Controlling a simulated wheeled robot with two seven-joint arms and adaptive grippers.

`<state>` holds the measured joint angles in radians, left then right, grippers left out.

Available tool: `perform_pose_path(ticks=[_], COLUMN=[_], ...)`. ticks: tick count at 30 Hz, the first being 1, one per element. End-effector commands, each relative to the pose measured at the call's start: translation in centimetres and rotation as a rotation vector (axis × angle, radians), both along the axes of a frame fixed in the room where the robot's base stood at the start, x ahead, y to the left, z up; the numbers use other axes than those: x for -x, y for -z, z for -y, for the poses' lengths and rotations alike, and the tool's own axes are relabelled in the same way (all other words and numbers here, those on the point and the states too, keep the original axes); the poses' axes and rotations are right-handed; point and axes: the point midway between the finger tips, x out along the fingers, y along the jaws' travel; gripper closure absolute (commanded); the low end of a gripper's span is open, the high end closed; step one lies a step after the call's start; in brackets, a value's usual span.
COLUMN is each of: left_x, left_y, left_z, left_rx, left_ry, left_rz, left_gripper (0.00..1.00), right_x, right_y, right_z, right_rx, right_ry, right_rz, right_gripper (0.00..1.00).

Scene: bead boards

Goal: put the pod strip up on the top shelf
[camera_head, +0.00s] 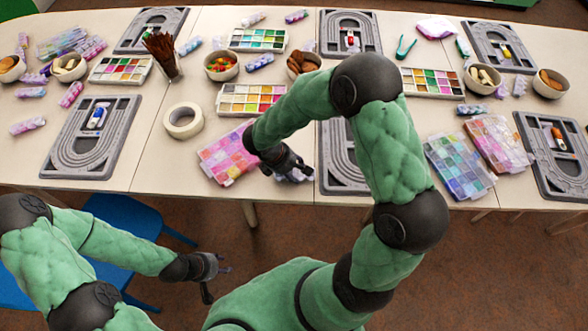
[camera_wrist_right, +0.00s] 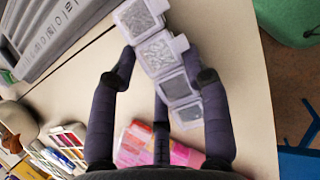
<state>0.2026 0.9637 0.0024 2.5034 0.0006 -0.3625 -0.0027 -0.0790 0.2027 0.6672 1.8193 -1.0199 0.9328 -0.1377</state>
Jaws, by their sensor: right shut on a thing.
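The pod strip is a short row of pale lilac, lidded square cells. In the right wrist view the pod strip (camera_wrist_right: 160,50) lies between the dark fingers of my right gripper (camera_wrist_right: 166,75), which is shut on it. In the head view my right gripper (camera_head: 292,168) is at the table's front edge, and a small pale part of the strip (camera_head: 297,175) shows by its fingers. I cannot tell whether the strip touches the table. My left gripper (camera_head: 214,276) is open and empty, below the table's front edge. I see no shelf in either view.
A pink bead box (camera_head: 226,156) lies beside my right gripper. A grey bead board (camera_head: 335,150) is partly hidden behind my right arm. A tape roll (camera_head: 183,120), bowls, palettes and several other boards crowd the table (camera_head: 160,165). A blue chair (camera_head: 125,213) stands in front.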

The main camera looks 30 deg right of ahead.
Motion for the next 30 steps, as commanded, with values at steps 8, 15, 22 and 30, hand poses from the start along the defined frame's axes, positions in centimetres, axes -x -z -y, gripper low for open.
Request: perform_pose_path(ticks=[8, 15, 22, 30], left_x=[0.0, 0.0, 0.0, 0.0], left_y=[0.2, 0.2, -0.9, -3.3], left_z=[0.0, 0.0, 0.0, 0.0], left_rx=[0.0, 0.0, 0.0, 0.0], left_ry=[0.0, 0.0, 0.0, 0.0], left_rz=[0.0, 0.0, 0.0, 0.0], left_gripper=[0.6, 0.6, 0.6, 0.6], right_x=[0.0, 0.0, -0.2, -0.3], right_y=[0.3, 0.3, -1.8, -6.5], right_z=[0.0, 0.0, -0.8, -2.7], right_rx=[0.0, 0.0, 0.001, 0.0], right_ry=[0.0, 0.0, -0.002, -0.002], right_rz=[0.0, 0.0, 0.001, 0.003], right_gripper=[0.29, 0.29, 0.29, 0.29])
